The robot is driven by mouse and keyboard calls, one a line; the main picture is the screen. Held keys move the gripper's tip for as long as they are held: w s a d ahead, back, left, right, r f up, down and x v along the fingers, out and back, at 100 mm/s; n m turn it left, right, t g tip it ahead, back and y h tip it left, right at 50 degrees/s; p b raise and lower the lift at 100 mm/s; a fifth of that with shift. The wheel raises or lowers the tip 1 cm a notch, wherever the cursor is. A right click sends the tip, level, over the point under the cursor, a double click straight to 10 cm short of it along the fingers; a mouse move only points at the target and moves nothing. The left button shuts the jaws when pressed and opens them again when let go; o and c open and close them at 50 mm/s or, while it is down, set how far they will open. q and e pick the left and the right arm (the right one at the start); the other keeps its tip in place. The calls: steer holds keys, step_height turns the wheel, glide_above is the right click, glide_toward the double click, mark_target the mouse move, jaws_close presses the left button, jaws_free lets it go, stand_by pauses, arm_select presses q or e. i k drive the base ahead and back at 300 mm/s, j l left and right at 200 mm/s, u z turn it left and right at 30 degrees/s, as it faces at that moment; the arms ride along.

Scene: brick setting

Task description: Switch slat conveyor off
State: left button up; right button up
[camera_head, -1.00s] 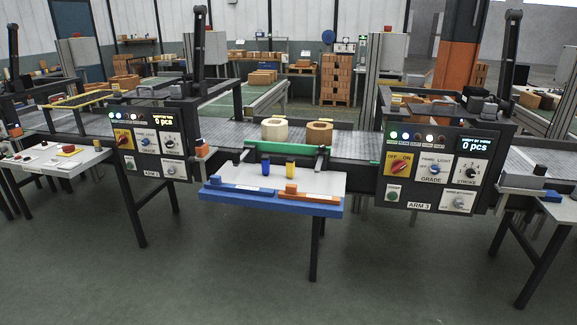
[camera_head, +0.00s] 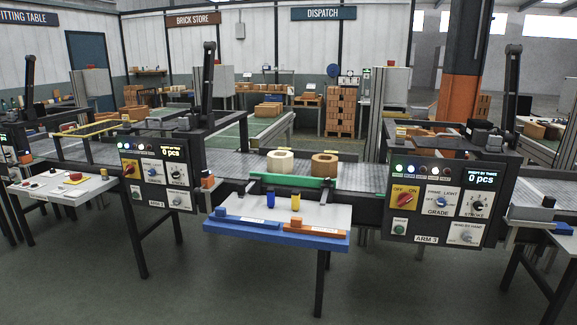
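The grey slat conveyor (camera_head: 350,176) runs across the middle of the view behind the control panels. The right panel, marked ARM 3 (camera_head: 436,205), has a red rotary switch (camera_head: 404,198) on a yellow plate with OFF and ON labels; its exact setting is too small to tell. A similar panel (camera_head: 158,176) on the left has another red switch (camera_head: 130,169) on yellow. A white sloped desk (camera_head: 48,190) at far left carries a red button (camera_head: 75,176) and other small controls. Neither of my grippers is in view.
Two ring-shaped blocks, one cream (camera_head: 280,161) and one brown (camera_head: 325,165), sit on the conveyor. A blue-edged white shelf (camera_head: 275,237) with small blue and orange pieces juts out between the panels. Table legs stand on the floor; the front floor (camera_head: 240,290) is clear.

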mark_target(75, 177)
steer(key=u, duration=1.25)
steer(key=i, duration=2.1)
steer(key=i+l, duration=0.15)
steer(key=i, duration=1.95)
steer(key=j+u, duration=0.05)
steer(key=j, duration=0.05)
